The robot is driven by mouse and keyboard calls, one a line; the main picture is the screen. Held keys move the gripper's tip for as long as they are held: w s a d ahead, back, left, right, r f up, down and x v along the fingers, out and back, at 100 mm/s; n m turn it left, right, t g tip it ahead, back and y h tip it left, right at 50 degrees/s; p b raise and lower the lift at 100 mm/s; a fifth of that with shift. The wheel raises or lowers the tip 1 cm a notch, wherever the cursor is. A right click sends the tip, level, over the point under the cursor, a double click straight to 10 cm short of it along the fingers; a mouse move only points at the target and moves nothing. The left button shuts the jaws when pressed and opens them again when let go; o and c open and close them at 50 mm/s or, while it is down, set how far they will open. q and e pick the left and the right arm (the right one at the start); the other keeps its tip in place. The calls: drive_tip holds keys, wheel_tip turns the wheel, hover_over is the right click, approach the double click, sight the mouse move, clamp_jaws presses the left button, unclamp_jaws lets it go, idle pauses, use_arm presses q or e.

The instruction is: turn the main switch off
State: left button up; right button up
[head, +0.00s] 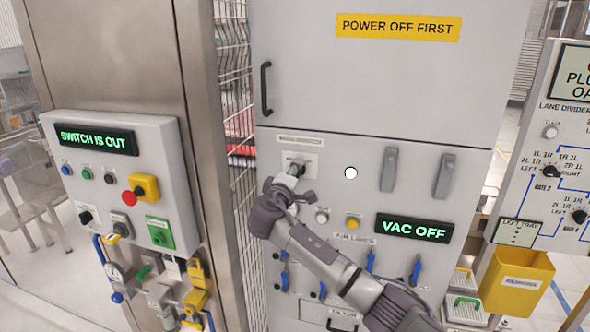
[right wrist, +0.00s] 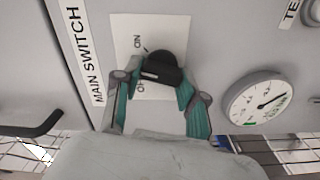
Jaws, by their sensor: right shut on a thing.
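The main switch (right wrist: 163,68) is a black rotary knob on a white plate (right wrist: 125,32) on the grey cabinet. The label MAIN SWITCH stands beside the plate in the right wrist view. The mark ON is readable; the lower mark is partly hidden. My right gripper (right wrist: 160,90) has its two teal-padded fingers on either side of the knob and is shut on it. In the head view the right gripper (head: 289,179) covers most of the knob. I cannot tell the knob's exact setting. My left gripper is not in view.
A sign (head: 398,27) reads POWER OFF FIRST. A display (head: 414,229) reads VAC OFF; the left panel's display (head: 96,140) reads SWITCH IS OUT. A black door handle (head: 265,88) and a round gauge (right wrist: 258,101) are near the switch. A yellow bin (head: 517,283) hangs at right.

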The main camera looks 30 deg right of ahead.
drive_tip(key=shift+f+n+p, duration=0.2)
drive_tip(key=shift+n+p, duration=1.8)
drive_tip(key=shift+n, duration=1)
drive_tip(key=shift+f+n+p, duration=0.15)
drive_tip(key=shift+n+p, duration=1.85)
drive_tip(key=shift+n, duration=1)
drive_tip(key=o, duration=1.2)
drive_tip(key=shift+c, duration=0.2)
drive_tip(key=v, duration=1.2)
drive_tip(key=shift+s, duration=0.1)
